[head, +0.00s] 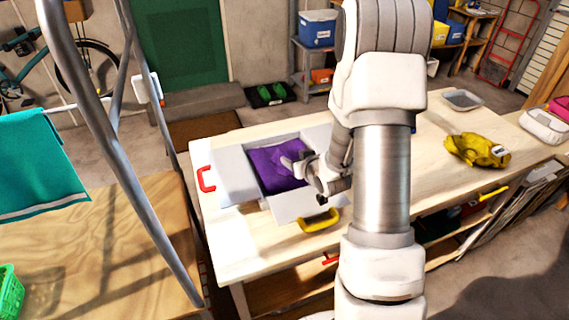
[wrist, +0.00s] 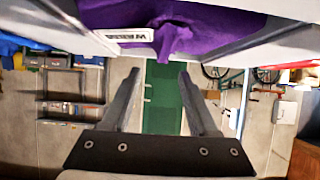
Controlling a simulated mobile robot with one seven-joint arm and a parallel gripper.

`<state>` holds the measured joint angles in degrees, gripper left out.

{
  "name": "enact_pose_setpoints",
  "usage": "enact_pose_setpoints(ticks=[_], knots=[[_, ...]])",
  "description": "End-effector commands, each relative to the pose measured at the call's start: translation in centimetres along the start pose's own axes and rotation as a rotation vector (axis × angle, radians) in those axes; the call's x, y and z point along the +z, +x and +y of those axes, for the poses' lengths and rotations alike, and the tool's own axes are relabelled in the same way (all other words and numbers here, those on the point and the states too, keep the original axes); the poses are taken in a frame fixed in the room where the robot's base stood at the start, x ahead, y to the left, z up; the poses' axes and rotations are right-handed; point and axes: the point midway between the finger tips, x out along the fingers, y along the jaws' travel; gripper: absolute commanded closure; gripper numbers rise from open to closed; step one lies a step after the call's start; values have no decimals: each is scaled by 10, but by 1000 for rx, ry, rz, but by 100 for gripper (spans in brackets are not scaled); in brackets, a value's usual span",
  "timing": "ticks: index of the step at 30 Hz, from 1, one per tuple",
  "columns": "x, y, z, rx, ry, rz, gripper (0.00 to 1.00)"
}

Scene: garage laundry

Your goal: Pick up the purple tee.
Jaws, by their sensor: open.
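The purple tee (head: 272,168) lies bunched inside an open white box (head: 296,204) on the workbench. In the wrist view the purple tee (wrist: 205,18) fills the top edge, with a white label and a fold of cloth pointing down toward the space between the fingers. My gripper (head: 297,166) is at the right side of the tee in the head view, over the box. In the wrist view my gripper (wrist: 160,78) has its two fingers wide apart, with no cloth between them. Part of the box is hidden behind my arm.
A yellow cloth (head: 477,150) and a grey tray (head: 461,99) lie to the right. A metal rack with a teal towel (head: 38,165) stands left.

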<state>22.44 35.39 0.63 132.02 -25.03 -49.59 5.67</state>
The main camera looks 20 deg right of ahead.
Motion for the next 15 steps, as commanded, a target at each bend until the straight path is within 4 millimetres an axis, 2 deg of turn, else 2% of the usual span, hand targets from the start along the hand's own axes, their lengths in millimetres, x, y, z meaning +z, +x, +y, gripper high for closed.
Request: enact_pose_setpoints(ticks=[8, 15], knots=[[1, 19, -2, -1, 0, -1, 40], [2, 51, -6, -1, -1, 0, 40]])
